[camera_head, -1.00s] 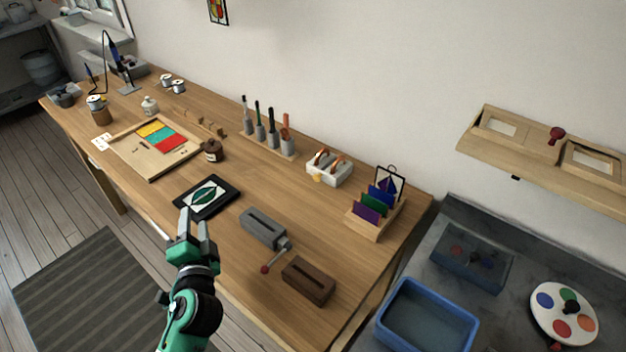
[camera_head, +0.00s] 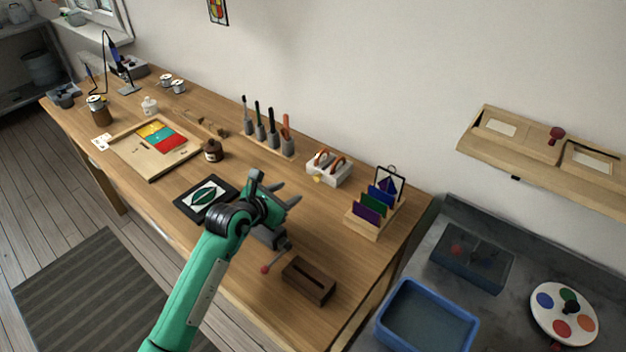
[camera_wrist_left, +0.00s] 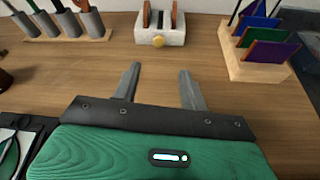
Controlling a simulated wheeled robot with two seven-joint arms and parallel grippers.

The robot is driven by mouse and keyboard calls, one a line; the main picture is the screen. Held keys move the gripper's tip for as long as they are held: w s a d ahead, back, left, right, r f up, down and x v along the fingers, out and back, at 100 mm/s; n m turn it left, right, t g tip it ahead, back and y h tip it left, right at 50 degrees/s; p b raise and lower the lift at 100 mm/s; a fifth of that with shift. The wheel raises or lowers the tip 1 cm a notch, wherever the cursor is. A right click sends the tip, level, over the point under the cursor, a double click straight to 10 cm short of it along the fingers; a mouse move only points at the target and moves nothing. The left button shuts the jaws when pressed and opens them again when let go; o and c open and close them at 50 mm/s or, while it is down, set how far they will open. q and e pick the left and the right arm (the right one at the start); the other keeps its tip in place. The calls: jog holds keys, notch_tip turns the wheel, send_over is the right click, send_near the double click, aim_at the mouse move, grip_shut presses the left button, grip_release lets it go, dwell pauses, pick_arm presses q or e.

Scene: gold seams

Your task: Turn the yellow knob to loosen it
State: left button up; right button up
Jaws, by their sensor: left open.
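The yellow knob (camera_head: 317,179) is on the front of a white block (camera_head: 336,173) near the wall side of the bench. In the left wrist view the knob (camera_wrist_left: 158,41) shows ahead, with the white block (camera_wrist_left: 172,31) behind it. My left gripper (camera_head: 289,193) is open and empty, with its two fingers pointing towards the block. In the left wrist view the knob lies ahead of the gap between the fingertips (camera_wrist_left: 160,69), apart from them. The right gripper is in neither view.
A wooden rack of coloured glass sheets (camera_head: 362,225) stands right of the block. A holder with several upright tools (camera_head: 267,143) stands to its left. A grey vise (camera_head: 268,236) is partly hidden by my arm. A brown slotted block (camera_head: 308,281) sits near the front edge.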

aim_at(316, 178)
pick_arm(q)
jog(key=shift+w+d+f, duration=0.2)
jog(key=shift+w+f, duration=0.1)
jog(key=shift+w, duration=0.25)
jog(key=p+x, duration=0.1)
jog(key=x, duration=1)
jog(key=shift+f, duration=0.2)
jog(key=shift+w+d+f, duration=0.25)
jog(key=shift+w+d, duration=0.05)
jog(key=shift+w, duration=0.25)
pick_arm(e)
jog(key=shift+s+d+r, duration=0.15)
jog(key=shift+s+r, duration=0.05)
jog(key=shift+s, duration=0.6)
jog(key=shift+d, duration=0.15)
pick_arm(q)
grip_shut()
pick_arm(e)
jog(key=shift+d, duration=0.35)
